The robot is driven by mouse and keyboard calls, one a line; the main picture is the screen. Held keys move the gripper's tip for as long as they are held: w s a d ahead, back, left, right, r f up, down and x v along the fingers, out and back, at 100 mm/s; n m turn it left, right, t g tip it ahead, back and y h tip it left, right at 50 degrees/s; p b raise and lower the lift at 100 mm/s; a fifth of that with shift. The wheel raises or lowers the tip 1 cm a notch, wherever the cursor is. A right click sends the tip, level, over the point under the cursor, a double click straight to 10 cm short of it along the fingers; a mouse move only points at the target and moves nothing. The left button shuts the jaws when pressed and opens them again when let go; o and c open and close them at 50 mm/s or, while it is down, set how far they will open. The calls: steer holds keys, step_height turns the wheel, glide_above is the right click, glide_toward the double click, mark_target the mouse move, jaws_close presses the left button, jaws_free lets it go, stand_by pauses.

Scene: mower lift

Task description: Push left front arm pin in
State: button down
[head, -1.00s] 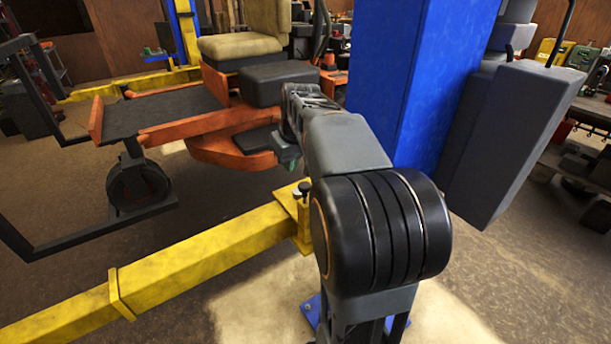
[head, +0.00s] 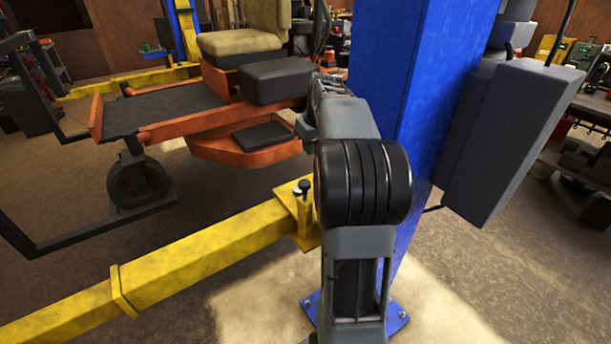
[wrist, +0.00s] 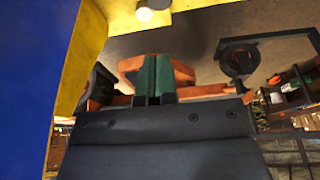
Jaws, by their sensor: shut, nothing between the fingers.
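The left front arm pin (head: 304,188) has a dark knob and stands upright at the inner end of the yellow lift arm (head: 200,256), beside the blue column. In the wrist view a pale round knob (wrist: 144,13) shows at the top edge, against yellow metal (wrist: 122,18); it looks like the pin's end. My gripper (wrist: 155,78) is shut and empty, its green finger pads together. It is apart from the knob in that view.
The blue lift column (head: 432,100) stands close to the right of my arm, with a grey box (head: 490,140) on its side. The orange mower (head: 245,150) is raised behind the pin, with a black wheel (head: 137,185). Open floor lies in front of the yellow arm.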

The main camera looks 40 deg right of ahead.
steer(key=p, duration=0.1)
glide_toward(306, 183)
steer(key=w+f, duration=0.2)
steer(key=f, duration=0.1)
steer(key=w+f, duration=0.1)
steer(key=shift+f, duration=1.25)
step_height(306, 183, down, 4)
steer(key=b, duration=0.3)
steer(key=shift+r, duration=0.15)
step_height(306, 183, up, 5)
steer(key=p, duration=0.3)
steer(key=shift+p, duration=0.3)
steer(key=b+v, duration=0.1)
steer(key=v, duration=0.8)
steer(key=shift+b, duration=0.3)
steer(key=shift+s, duration=0.15)
